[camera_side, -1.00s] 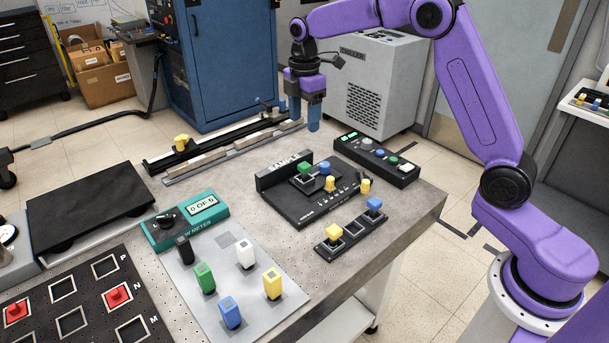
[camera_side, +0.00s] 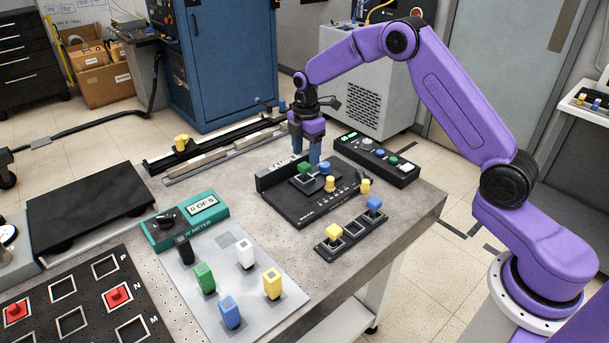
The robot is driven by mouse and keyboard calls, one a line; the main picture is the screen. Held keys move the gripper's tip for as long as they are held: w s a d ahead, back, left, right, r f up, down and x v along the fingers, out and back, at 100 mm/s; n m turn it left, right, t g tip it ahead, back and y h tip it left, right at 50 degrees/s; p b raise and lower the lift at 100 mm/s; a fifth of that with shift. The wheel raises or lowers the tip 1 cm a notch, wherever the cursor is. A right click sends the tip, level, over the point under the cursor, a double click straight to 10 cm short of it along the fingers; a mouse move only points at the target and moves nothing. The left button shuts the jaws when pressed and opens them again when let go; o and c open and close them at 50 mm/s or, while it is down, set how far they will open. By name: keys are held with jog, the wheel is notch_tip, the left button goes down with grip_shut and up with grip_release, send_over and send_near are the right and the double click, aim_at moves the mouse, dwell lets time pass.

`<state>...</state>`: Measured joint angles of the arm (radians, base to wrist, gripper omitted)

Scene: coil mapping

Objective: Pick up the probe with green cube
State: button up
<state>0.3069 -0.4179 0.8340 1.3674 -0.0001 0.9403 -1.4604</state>
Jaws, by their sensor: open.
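The probe with the green cube (camera_side: 304,169) sits in a square socket on the black sample board (camera_side: 290,205), near its back edge. My gripper (camera_side: 305,158) is open, pointing down, just above and behind the green cube. Its fingers overlap the area of the cube in this view, and I cannot tell if they are around it or touching it. A blue knob (camera_side: 326,168) stands close to the right of the green cube, next to my fingers.
A "SAMPLE" plate (camera_side: 270,177) rises at the board's back left. A black control box (camera_side: 376,161) is behind right. A rack (camera_side: 352,232) with yellow and blue cubes lies in front right. A teal meter (camera_side: 185,222) and several colored pegs stand left and front.

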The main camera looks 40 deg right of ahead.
aim_at(304, 165)
jog(key=shift+w+a+f, duration=0.1)
jog(key=shift+f, duration=1.35)
jog(key=shift+w+f, duration=0.1)
jog(key=shift+f, duration=1.35)
jog(key=c, duration=1.1)
